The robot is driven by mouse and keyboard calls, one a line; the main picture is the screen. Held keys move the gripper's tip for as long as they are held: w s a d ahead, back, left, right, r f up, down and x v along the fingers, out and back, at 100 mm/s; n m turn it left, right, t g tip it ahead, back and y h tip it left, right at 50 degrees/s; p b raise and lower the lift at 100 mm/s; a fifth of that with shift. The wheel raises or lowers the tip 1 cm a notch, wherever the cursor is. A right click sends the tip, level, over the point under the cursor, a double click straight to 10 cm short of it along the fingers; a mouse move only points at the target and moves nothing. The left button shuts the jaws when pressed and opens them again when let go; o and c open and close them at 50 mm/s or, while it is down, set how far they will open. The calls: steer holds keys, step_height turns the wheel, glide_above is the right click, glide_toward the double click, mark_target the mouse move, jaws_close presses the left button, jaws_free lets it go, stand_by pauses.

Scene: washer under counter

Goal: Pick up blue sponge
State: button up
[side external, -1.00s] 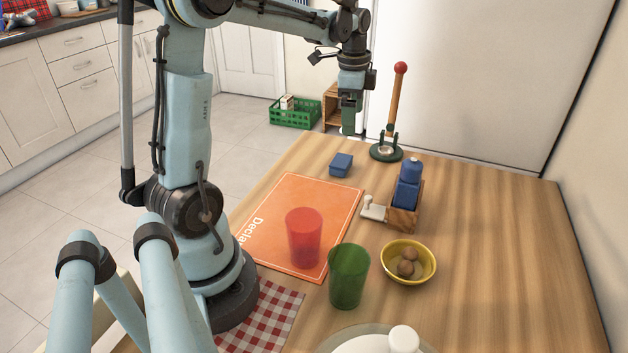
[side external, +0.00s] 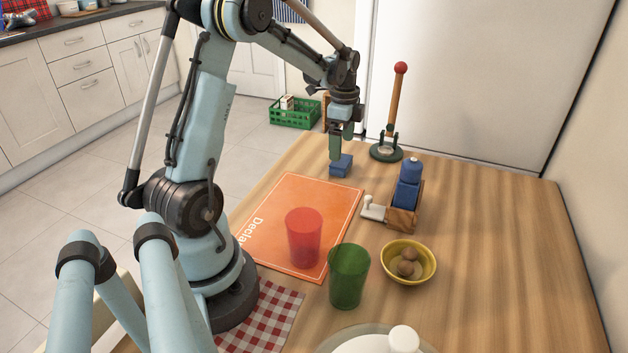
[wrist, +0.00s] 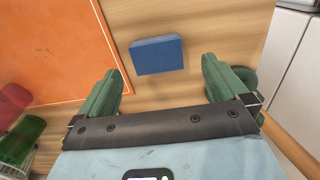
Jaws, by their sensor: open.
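The blue sponge (side external: 341,167) is a small rectangular block lying flat on the wooden table, near its far left edge. In the wrist view the sponge (wrist: 157,55) lies beyond the fingertips, roughly centred between the two green fingers and apart from both. My gripper (side external: 341,146) points down just above the sponge, and its green fingers cover part of it in the side view. In the wrist view my gripper (wrist: 160,78) is wide open and empty.
An orange board (side external: 297,205) lies closer, with a red cup (side external: 304,238) on it and a green cup (side external: 348,277) beside it. A red-knobbed upright tool (side external: 393,120) stands right of my gripper. A wooden holder (side external: 404,218) with a blue bottle (side external: 409,184) and a yellow bowl (side external: 408,278) are further right.

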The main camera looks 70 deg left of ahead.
steer(key=shift+d+f, duration=0.2)
steer(key=shift+f, duration=2.1)
steer(key=c, duration=1.1)
steer(key=shift+r, duration=0.1)
steer(key=shift+r, duration=0.4)
steer(key=r, duration=0.2)
steer(key=d+r, duration=0.1)
steer(key=shift+r, duration=0.35)
steer(key=d+r, duration=0.2)
steer(key=d, duration=0.1)
steer(key=d+r, duration=0.2)
steer(key=d, duration=0.2)
steer(key=d+r, duration=0.2)
steer(key=d, duration=0.1)
steer(key=shift+w+d+r, duration=0.2)
steer(key=shift+d, duration=0.15)
